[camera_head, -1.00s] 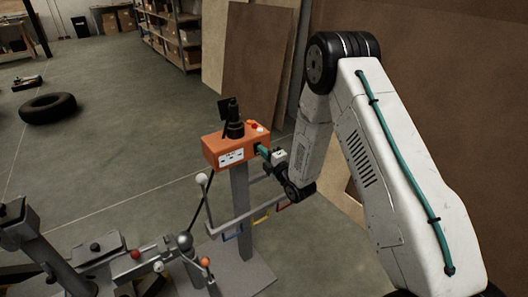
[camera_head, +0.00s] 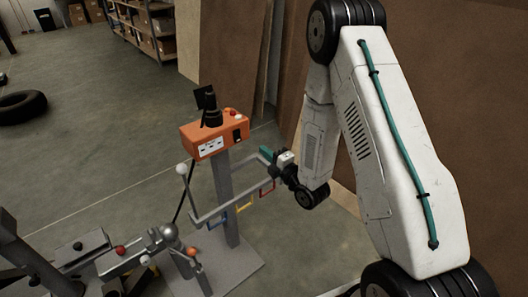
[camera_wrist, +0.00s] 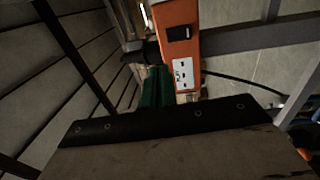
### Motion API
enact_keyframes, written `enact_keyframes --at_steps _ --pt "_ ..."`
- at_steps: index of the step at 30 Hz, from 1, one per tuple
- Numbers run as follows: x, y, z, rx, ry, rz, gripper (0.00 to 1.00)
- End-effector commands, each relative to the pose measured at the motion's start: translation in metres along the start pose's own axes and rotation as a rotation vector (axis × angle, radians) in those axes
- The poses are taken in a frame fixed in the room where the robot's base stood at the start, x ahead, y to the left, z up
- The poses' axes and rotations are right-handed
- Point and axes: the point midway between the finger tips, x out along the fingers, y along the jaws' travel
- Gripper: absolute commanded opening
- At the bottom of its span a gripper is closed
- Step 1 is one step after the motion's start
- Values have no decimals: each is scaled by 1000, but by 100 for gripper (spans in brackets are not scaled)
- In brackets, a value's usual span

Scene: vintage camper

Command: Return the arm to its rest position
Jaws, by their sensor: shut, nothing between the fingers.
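My white arm (camera_head: 385,150) with a teal hose fills the right of the head view, bent at a black upper joint. My gripper (camera_head: 266,154), with teal fingers, is at the end of the lowered forearm, just right of the orange box (camera_head: 208,144) and apart from it. The fingers are shut and empty. In the wrist view, the gripper (camera_wrist: 156,88) shows as dark green fingers pointing toward the orange box (camera_wrist: 178,50), whose outlet plate and black switch are visible. A dark-edged panel covers the lower wrist view.
The box sits on a grey post (camera_head: 224,200) with a frame of bars carrying coloured tags close below my gripper. A grey machine (camera_head: 120,255) with ball knobs stands lower left. Brown panels (camera_head: 420,60) lean behind my arm. A tyre (camera_head: 20,105) lies far left; the middle floor is open.

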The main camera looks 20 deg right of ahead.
Motion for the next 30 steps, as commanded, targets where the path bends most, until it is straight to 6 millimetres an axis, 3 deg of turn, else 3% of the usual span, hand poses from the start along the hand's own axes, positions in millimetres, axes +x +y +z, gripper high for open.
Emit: enact_keyframes --at_steps 10,14,18,21,26,30 --pt "0 -4 0 42 1 -18 0" --pt "-5 -41 1 178 -26 -199 0" --pt "-29 -94 7 384 -145 -511 0" --pt "-48 -104 14 514 -275 -697 0" --pt "-83 -88 24 701 -532 -923 0" --pt "-119 -48 25 854 -792 -1056 0"
